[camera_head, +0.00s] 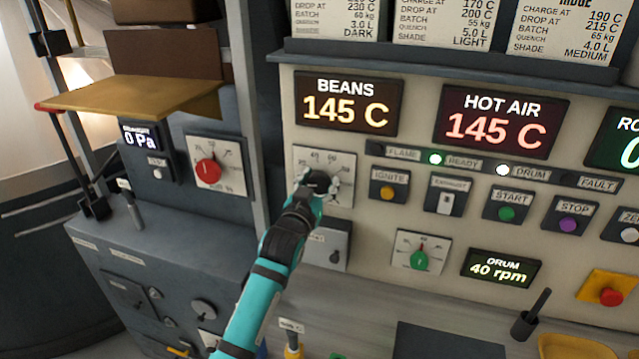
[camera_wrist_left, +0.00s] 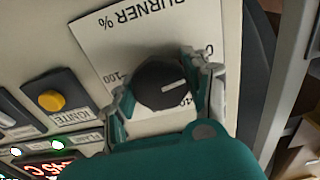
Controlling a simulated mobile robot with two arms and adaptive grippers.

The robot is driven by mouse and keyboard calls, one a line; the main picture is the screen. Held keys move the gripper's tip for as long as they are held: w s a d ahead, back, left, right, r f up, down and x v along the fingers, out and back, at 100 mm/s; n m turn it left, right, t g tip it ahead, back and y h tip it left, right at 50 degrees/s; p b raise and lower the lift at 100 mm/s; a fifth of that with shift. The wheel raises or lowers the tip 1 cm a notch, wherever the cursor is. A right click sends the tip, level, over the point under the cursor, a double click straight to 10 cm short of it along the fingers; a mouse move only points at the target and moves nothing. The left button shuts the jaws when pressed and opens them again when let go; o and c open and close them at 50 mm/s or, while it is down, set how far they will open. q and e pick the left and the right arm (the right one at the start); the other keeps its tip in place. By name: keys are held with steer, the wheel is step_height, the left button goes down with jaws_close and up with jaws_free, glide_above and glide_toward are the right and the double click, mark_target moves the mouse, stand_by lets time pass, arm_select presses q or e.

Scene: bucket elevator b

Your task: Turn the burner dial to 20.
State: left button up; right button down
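The burner dial is a black round knob (camera_wrist_left: 160,86) with a white pointer line, on a white scale plate (camera_wrist_left: 100,40) marked BURNER % that appears upside down in the wrist view. The pointer aims right, between the 0 and the partly covered 40; the 20 is hidden by a finger. My left gripper (camera_wrist_left: 166,93) has one finger on each side of the knob, close against it. In the head view the left gripper (camera_head: 318,182) covers most of the knob, and part of the scale plate (camera_head: 343,164) shows behind it. My right gripper is not in view.
The ignite button (camera_head: 387,193) and exhaust switch (camera_head: 446,203) are right of the dial. A green drum knob (camera_head: 419,259) sits lower right, and a grey lever box (camera_head: 335,246) just below. A red knob (camera_head: 208,171) is on the left cabinet. Displays read beans 145 C and hot air 145 C.

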arm_select(q)
steer(key=c, duration=0.4)
steer(key=shift+m, duration=0.4)
steer(key=m+p, duration=0.1)
steer(key=m, duration=0.3)
steer(key=shift+m, duration=1.5)
steer(key=o, duration=1.2)
